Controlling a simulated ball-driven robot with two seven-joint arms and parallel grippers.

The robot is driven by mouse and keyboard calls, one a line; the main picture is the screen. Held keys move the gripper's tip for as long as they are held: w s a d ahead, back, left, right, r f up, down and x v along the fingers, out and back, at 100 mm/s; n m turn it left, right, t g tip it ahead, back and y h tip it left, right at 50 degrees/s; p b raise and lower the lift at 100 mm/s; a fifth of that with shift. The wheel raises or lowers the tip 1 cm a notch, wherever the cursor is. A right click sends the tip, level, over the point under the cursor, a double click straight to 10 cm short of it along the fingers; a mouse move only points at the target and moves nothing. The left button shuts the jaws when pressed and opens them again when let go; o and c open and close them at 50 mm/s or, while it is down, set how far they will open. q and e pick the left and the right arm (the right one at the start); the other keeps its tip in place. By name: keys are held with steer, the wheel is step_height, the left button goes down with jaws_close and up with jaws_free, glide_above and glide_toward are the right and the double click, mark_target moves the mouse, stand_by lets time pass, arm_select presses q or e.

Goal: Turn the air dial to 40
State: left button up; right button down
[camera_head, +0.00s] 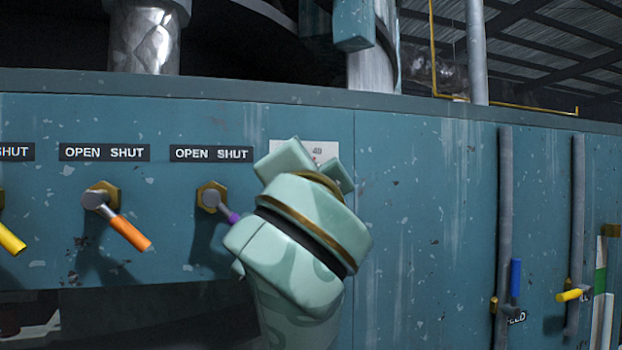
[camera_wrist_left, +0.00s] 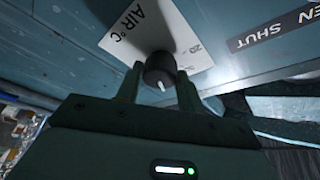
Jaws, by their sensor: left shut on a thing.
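The air dial is a dark round knob (camera_wrist_left: 160,68) with a short white mark on it, in front of a white plate lettered "AIR °C" (camera_wrist_left: 118,42) in the left wrist view. A "20" shows on the plate to the right of the knob. In the head view only the top of the plate (camera_head: 326,146) shows, with a "40"; my left gripper (camera_head: 303,165) hides the knob there. My left gripper (camera_wrist_left: 158,88) has one finger on each side of the knob and is shut on it. I cannot tell the dial's exact reading. My right gripper is not in view.
Left of the plate are a purple-handled lever (camera_head: 228,214), an orange-handled lever (camera_head: 130,232) and a yellow-handled lever (camera_head: 10,240), under "OPEN SHUT" labels. At the right, grey pipes carry a blue handle (camera_head: 515,280) and a yellow handle (camera_head: 569,295). The panel between is bare.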

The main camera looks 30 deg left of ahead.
arm_select(q)
steer(key=shift+f, duration=0.1)
stand_by(0.3)
steer(key=o, duration=1)
